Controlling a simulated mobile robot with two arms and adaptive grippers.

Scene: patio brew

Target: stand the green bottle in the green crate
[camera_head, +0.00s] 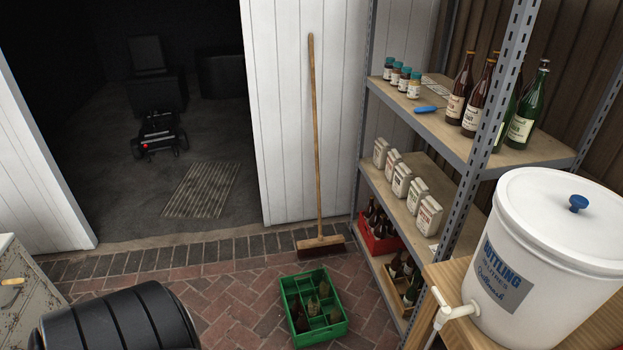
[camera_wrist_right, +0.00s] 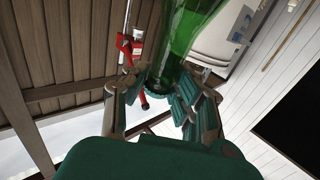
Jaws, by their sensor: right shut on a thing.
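My right gripper (camera_wrist_right: 160,98) is shut on a green glass bottle (camera_wrist_right: 192,38) in the right wrist view. The bottle's lower end is between the fingers, and its upper part runs out of the frame. The green crate (camera_head: 282,292) stands on the brick floor at the bottom centre of the head view. It is divided into compartments; several hold dark or brownish bottles, and at least one looks empty. Neither gripper nor the held bottle shows in the head view, so their distance from the crate cannot be told.
A metal-framed shelf (camera_head: 478,150) at the right carries bottles, jars, packets and a red crate (camera_head: 378,243). A white bottling bucket (camera_head: 550,235) stands on a wooden surface. A broom (camera_head: 316,140) leans behind the crate. A black ridged object (camera_head: 115,325) fills the lower left.

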